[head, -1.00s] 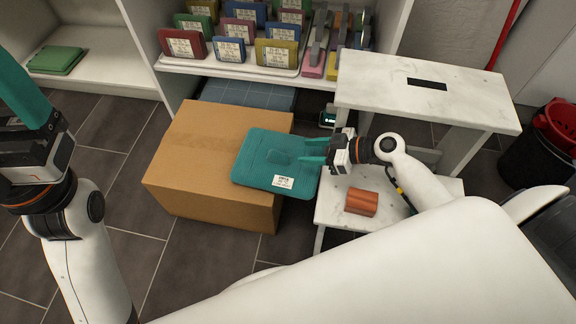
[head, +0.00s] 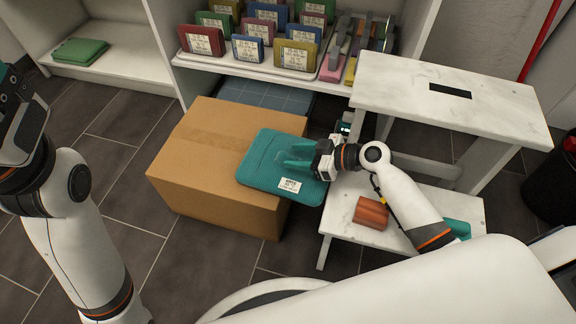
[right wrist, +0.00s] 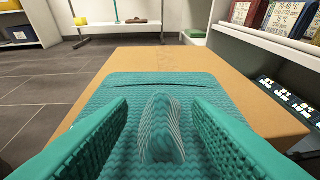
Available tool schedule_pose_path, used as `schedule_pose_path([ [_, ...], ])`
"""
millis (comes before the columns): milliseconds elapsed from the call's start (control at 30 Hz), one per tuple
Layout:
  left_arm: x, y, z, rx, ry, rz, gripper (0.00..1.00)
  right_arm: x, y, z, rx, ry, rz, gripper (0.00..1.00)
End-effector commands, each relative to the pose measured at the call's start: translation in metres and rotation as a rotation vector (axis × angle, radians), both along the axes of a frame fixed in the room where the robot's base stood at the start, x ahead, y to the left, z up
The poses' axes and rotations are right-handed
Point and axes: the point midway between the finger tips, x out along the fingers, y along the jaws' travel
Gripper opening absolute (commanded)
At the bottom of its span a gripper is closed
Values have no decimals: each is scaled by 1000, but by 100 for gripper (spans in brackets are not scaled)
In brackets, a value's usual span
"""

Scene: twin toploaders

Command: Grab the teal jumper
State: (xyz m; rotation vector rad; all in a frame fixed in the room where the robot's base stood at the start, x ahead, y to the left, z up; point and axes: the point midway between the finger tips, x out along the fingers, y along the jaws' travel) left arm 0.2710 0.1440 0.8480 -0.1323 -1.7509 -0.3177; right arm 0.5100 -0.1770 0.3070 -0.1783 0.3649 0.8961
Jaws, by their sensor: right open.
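The teal jumper (head: 262,173) is a flat folded knit with a white label, lying on top of the cardboard box and reaching past its right edge. My right gripper (head: 290,158) has teal fingers and is open over the jumper, coming in from the right. In the right wrist view its two fingers (right wrist: 160,130) stand on either side of a raised ridge of the jumper (right wrist: 150,85), with gaps between ridge and fingers. My left gripper (head: 5,75) is cut off by the left edge of the head view, its fingers mostly out of sight.
The cardboard box (head: 190,175) stands on dark floor tiles. A white step stool (head: 430,85) stands at the right, with a rust-coloured bundle (head: 370,212) on its lower step. Behind are shelves with labelled folded items (head: 247,48) and a green folded item (head: 80,50).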

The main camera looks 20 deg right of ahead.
Motion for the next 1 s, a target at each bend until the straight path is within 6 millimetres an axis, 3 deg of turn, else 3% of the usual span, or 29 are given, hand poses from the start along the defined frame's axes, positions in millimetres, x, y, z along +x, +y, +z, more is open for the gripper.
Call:
schedule_pose_path([
  [33,-5,0,-3,0,-21,0,100,5,6,-9,2,-3,0,45],
  [200,-13,-1,2,3,-52,2,100,17,20,-14,2,-1,1,45],
  [467,-14,-1,6,4,-56,3,100,19,23,-14,-1,1,0,45],
  [567,-14,-1,5,4,-56,3,100,19,23,-14,-1,1,0,34],
  [767,-14,-1,5,4,-56,3,100,19,23,-14,-1,1,0,1],
  [1000,-14,-1,5,4,-56,2,100,19,23,-13,0,-2,-1,0],
])
